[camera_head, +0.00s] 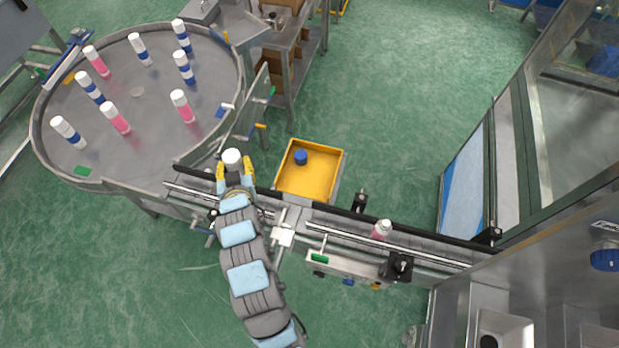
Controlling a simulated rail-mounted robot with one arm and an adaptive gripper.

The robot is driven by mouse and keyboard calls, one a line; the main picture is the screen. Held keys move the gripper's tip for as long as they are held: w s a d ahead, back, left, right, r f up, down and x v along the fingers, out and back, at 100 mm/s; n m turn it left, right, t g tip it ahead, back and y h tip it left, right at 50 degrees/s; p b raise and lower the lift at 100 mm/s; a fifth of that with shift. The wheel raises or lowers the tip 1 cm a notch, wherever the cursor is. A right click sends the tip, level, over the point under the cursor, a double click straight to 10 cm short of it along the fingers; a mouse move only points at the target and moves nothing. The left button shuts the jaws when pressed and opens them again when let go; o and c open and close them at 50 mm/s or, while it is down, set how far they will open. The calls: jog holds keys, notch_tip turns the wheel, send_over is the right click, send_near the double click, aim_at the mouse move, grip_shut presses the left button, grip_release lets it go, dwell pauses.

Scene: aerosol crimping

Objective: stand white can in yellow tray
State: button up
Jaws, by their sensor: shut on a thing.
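My gripper (234,172), with yellow fingers, is at the left end of the conveyor, beside the round table. It is shut on a white can (232,157), whose round white top shows between the fingers. The can's lower part is hidden. The yellow tray (320,193) lies to the right of my gripper, behind the conveyor. A small blue round thing (300,157) is inside the tray, near its back left; most of the tray floor is bare.
A round grey table (140,115) at the left holds several upright pink or blue cans with white caps. A conveyor (435,247) with guide rails runs right, carrying a pink can (381,231). A metal shelf unit (300,50) stands behind. Green floor is clear right of the tray.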

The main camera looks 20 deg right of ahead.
jog(key=s+d+f+m+g+h+b, duration=0.1)
jog(key=d+m+h+b, duration=0.1)
jog(key=d, duration=0.5)
jog(key=s+d+f+m+h+b, duration=0.1)
jog(key=d+f+m+h+b, duration=0.1)
jog(key=d, duration=0.5)
jog(key=w+d+f+p, duration=0.1)
jog(key=d+f, duration=0.3)
jog(key=f, duration=0.5)
jog(key=shift+d+p, duration=0.35)
jog(key=shift+p, duration=0.45)
jog(key=shift+w+f, duration=0.1)
jog(key=shift+f, duration=0.1)
jog(key=o, duration=1.2)
jog(key=shift+r, duration=0.1)
